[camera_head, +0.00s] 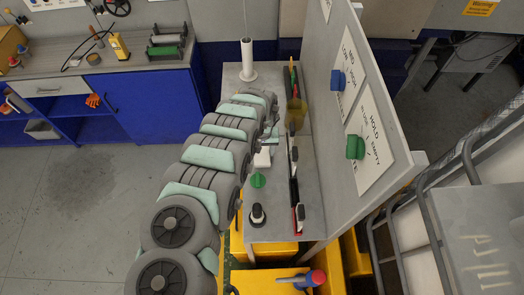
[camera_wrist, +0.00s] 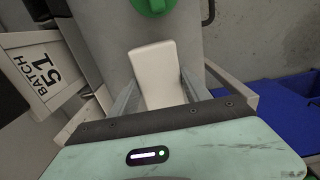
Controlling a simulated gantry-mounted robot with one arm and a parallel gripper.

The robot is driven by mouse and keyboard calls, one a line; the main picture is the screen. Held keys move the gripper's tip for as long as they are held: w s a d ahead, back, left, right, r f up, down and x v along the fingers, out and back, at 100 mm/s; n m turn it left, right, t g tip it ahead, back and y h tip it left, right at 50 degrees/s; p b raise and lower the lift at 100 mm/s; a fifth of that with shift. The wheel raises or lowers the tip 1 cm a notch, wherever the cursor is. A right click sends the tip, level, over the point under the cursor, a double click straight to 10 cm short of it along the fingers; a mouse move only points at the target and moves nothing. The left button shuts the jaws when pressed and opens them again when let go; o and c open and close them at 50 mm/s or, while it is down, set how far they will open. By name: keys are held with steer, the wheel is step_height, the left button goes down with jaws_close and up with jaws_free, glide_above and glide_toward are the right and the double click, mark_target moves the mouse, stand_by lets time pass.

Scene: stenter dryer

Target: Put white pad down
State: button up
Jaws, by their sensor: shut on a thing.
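The white pad (camera_wrist: 153,70) is a pale rectangular block with rounded corners. In the wrist view it sits between the two grey fingers of my gripper (camera_wrist: 158,78), which is shut on it. Grey surface shows around and beyond the pad; whether the pad touches it I cannot tell. In the head view a small white piece, seemingly the pad (camera_head: 263,157), shows beside my arm over the grey table (camera_head: 285,222). My arm hides most of my gripper there.
A green knob (camera_head: 258,180) and a black-and-white knob (camera_head: 257,214) stand on the table. A narrow rack (camera_head: 294,185) runs along its right side, below an upright panel (camera_head: 345,110) with signs. A white post (camera_head: 247,60) stands at the far end. A "BATCH 51" sign (camera_wrist: 38,75) is at left.

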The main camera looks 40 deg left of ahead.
mark_target(262, 152)
steer(key=shift+f, duration=0.2)
steer(key=o, duration=1.5)
steer(key=shift+r, duration=0.15)
step_height(262, 152, up, 12)
steer(key=shift+r+b, duration=0.1)
steer(key=shift+b, duration=0.35)
